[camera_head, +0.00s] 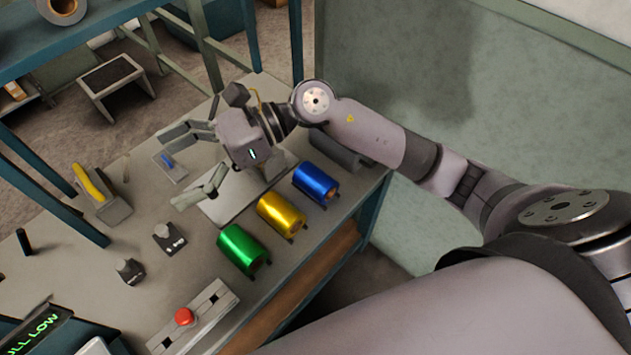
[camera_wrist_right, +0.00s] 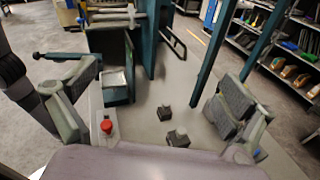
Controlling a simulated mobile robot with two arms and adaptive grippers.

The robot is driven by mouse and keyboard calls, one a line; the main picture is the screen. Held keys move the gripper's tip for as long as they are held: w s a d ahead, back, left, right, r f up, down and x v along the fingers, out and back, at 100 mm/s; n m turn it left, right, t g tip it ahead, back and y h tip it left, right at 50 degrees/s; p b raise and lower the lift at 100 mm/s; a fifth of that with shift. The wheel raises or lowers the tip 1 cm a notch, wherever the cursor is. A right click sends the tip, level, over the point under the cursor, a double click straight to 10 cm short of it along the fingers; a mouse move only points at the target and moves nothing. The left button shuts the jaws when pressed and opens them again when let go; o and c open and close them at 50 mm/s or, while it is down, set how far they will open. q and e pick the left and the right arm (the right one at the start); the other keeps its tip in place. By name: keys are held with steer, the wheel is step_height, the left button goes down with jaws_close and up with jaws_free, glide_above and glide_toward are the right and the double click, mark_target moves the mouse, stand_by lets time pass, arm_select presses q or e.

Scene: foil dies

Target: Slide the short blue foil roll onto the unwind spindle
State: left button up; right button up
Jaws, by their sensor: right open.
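The blue foil roll (camera_head: 316,181) lies on its side at the right end of a row on the table, in the head view. A gold roll (camera_head: 281,212) and a green roll (camera_head: 242,249) lie beside it, nearer the front. My right gripper (camera_head: 172,167) is open and empty above the table, left of the blue roll and apart from it. Its spread fingers also frame the right wrist view (camera_wrist_right: 155,92), with no roll between them. A dark upright peg (camera_head: 24,242) stands at the far left; I cannot tell whether it is the unwind spindle. My left gripper is not in view.
Two small dark blocks (camera_head: 169,238) (camera_head: 130,270) stand on the table. A red button (camera_head: 184,316) sits on a grey bar at the front. A yellow-handled tool (camera_head: 92,182) lies at the left. Blue-green posts and a shelf (camera_head: 105,38) rise behind the table.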

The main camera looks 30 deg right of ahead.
steer(key=d+f+n+g+h, duration=0.1)
steer(key=d+f+n+h, duration=0.2)
steer(key=f+h, duration=0.15)
steer(key=n+h, duration=0.3)
steer(key=h, duration=0.9)
glide_toward(316, 175)
steer(key=f, duration=0.1)
steer(key=f+p, duration=0.1)
steer(key=f, duration=0.1)
steer(key=d+f+p, duration=0.1)
steer(key=shift+s+f, duration=0.25)
steer(key=shift+f, duration=0.05)
steer(key=shift+w+a+f+p, duration=0.15)
steer(key=shift+f+p, duration=0.15)
steer(key=shift+f, duration=0.65)
steer(key=shift+s+a+f+p, duration=0.15)
steer(key=shift+f+p, duration=0.2)
steer(key=shift+f, duration=0.6)
steer(key=shift+w+a+f+p, duration=0.15)
steer(key=shift+f+p, duration=0.15)
steer(key=shift+f, duration=0.65)
steer(key=shift+c, duration=0.5)
